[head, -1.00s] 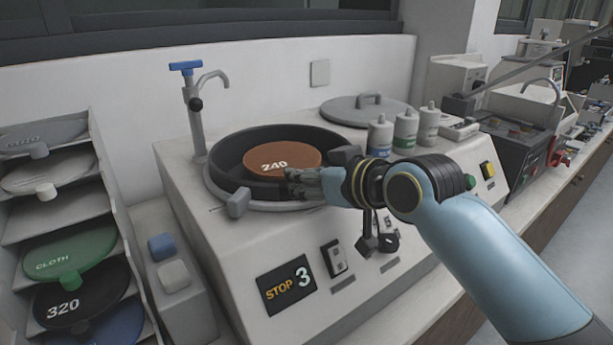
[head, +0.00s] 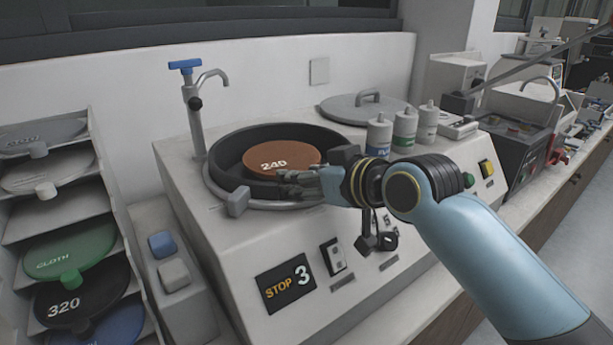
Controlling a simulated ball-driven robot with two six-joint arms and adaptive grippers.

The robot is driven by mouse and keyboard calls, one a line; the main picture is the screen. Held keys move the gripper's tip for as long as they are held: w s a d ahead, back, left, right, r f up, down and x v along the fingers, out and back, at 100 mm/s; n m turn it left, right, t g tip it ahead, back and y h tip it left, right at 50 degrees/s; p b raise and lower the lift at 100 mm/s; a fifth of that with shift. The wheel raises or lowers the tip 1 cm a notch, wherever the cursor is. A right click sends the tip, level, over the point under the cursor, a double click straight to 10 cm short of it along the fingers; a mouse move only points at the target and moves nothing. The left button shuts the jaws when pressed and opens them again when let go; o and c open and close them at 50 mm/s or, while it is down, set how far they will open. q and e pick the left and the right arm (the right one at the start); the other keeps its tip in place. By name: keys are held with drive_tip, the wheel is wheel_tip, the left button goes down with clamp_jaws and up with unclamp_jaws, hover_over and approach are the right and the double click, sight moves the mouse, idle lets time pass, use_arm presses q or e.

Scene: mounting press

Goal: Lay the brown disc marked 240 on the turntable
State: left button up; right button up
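The brown disc marked 240 (head: 272,154) lies flat and level inside the dark bowl of the turntable (head: 222,174), with its number facing up. My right gripper (head: 290,182) reaches in from the right at the front rim of the bowl, its fingers close to the disc's front right edge. I cannot tell whether the fingers touch the disc or are open or shut. The turntable's surface under the disc is hidden. My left gripper is not in view.
A tap with a blue handle (head: 186,66) stands behind the bowl at the left. A round grey lid (head: 345,110) and several bottles (head: 404,130) are at the back right. A rack holding discs, including a green CLOTH disc (head: 75,245), stands at the left.

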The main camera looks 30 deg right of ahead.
drive_tip(key=shift+s, duration=0.1)
drive_tip(key=v, duration=1.2)
